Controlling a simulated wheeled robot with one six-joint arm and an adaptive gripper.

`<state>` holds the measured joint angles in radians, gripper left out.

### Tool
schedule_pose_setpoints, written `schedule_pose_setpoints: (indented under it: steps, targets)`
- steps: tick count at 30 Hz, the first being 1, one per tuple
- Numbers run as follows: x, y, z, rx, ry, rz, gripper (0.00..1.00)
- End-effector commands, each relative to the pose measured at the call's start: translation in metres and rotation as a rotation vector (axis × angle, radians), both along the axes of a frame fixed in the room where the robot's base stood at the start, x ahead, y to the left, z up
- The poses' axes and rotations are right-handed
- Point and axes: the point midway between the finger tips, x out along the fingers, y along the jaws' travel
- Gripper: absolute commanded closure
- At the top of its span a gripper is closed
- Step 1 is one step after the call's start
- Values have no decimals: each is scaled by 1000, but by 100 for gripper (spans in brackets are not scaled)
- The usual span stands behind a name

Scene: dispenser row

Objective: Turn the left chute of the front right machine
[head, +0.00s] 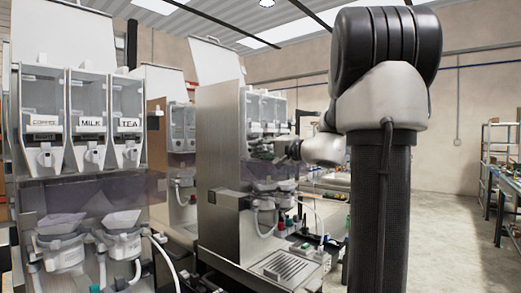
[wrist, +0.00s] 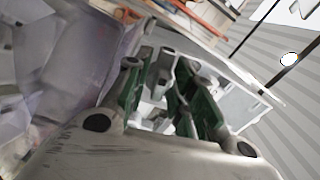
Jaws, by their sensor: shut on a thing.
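The front right machine (head: 222,150) stands in the middle of the head view, with a steel side panel and a row of clear canisters (head: 268,108) facing right. My gripper (head: 284,149) reaches in from the right at the height of the outlets under those canisters. In the wrist view, my gripper (wrist: 165,82) has its green-padded fingers closed around a small white part (wrist: 158,92), which looks like a chute. The fingers cover most of it. Which chute it is and how far it is turned cannot be told.
A machine (head: 80,130) with coffee, milk and tea canisters stands close on the left. White mixing bowls and hoses (head: 262,205) hang below the canisters, above a drip tray (head: 285,265). Open floor (head: 450,235) lies at the right, before shelves (head: 500,150).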

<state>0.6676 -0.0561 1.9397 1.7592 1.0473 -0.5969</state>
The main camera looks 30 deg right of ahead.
Motion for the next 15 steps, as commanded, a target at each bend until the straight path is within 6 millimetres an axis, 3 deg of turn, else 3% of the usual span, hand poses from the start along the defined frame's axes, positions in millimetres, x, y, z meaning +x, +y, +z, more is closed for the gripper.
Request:
schedule_pose_setpoints:
  steps: [15]
  targets:
    - [0,0,-2,-141,-48,1,99]
